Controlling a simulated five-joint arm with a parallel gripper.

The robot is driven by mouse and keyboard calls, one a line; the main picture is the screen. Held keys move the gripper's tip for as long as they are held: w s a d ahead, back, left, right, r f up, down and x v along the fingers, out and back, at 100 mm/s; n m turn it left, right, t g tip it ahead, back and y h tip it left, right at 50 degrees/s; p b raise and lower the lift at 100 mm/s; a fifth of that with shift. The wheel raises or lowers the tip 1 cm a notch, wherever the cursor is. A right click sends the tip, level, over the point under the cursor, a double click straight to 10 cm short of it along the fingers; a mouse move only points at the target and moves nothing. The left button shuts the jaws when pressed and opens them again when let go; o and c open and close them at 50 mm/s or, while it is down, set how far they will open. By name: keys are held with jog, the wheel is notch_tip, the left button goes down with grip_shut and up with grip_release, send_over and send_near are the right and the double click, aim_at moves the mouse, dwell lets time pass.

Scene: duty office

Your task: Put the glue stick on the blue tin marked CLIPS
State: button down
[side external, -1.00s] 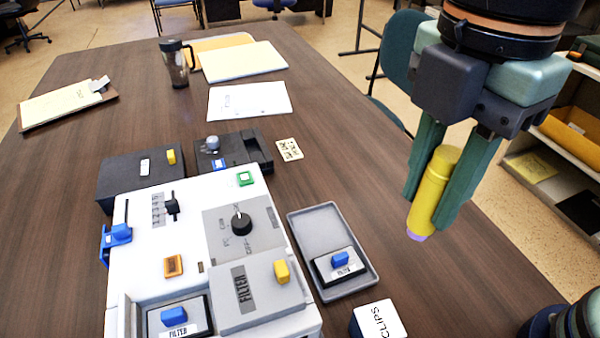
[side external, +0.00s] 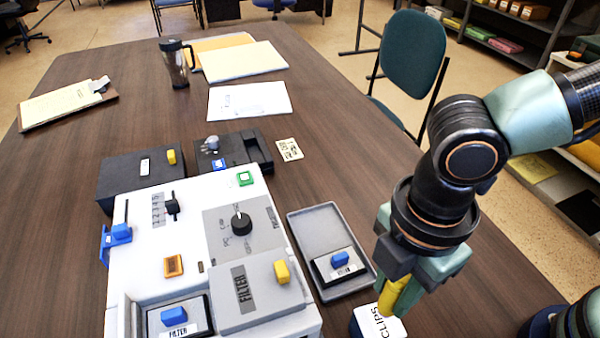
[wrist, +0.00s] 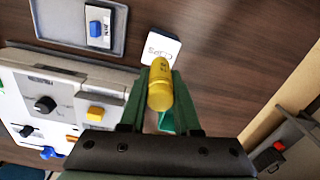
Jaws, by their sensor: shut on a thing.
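My gripper (side external: 405,290) is shut on the yellow glue stick (side external: 394,294), which slants between its fingers. In the side view the glue stick's lower end overlaps the white top of the blue tin marked CLIPS (side external: 379,325); I cannot tell whether they touch. In the wrist view the glue stick (wrist: 160,88) sits between my gripper's fingers (wrist: 163,95). The tin's white CLIPS top (wrist: 160,47) shows just beyond it there, partly hidden by the glue stick and fingers.
A grey tray (side external: 309,228) holding a dark block with a blue knob (side external: 340,259) lies beside the tin. A white control panel (side external: 150,230) stands to the left. A mug (side external: 176,65) and papers (side external: 250,101) are farther back. Bare table lies behind the tray.

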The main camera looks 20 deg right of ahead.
aim_at(387, 304)
jog(key=shift+f, duration=2)
jog(key=shift+f, duration=0.1)
jog(key=c, duration=0.6)
grip_release()
